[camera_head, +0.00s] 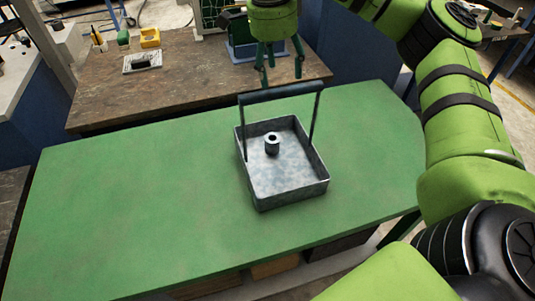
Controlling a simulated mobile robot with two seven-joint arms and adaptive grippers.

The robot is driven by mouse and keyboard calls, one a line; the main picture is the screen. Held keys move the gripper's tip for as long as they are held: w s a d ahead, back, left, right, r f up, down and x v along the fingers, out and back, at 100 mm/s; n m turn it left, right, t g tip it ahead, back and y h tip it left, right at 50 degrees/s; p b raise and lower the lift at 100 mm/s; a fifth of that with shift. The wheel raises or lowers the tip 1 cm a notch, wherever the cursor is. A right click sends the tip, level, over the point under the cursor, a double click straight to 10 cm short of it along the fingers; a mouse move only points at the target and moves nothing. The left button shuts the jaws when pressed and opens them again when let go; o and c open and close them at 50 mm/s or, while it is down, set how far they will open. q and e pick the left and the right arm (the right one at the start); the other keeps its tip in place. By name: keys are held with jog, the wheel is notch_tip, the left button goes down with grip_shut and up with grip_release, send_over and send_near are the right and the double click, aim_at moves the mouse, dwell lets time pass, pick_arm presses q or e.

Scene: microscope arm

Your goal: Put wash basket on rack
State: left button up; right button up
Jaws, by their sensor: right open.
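The wash basket (290,189) is a grey metal tray with low walls and a raised dark handle, standing on the green table right of its middle. A small grey cylindrical part with a hole in its top (271,147) stands inside it. My right gripper (281,78) points down with its fingers spread and empty. In the picture its fingertips are just above the handle bar; whether they are directly over it in depth, I cannot tell. My left gripper is out of view. I cannot make out a rack for certain.
The green table (130,180) is clear left of the basket. Behind it, a brown wooden bench (190,75) carries a yellow box (150,38), a small white tray (142,62) and a blue device (243,47). My right arm spans the right side.

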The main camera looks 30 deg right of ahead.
aim_at(282, 90)
jog(key=shift+d+f, duration=0.2)
jog(key=shift+f, duration=0.05)
jog(key=shift+d+f+p, duration=0.25)
jog(key=shift+f+p, duration=0.45)
jog(key=shift+f, duration=0.2)
jog(key=f, duration=0.1)
jog(key=f+p, duration=0.2)
jog(key=shift+s+d+f, duration=0.2)
jog(key=shift+d+f, duration=0.1)
jog(key=shift+f, duration=0.55)
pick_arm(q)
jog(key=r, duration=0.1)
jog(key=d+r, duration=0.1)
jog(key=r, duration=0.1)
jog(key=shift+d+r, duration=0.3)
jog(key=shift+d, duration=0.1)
pick_arm(e)
grip_shut()
jog(key=shift+w+r, duration=0.1)
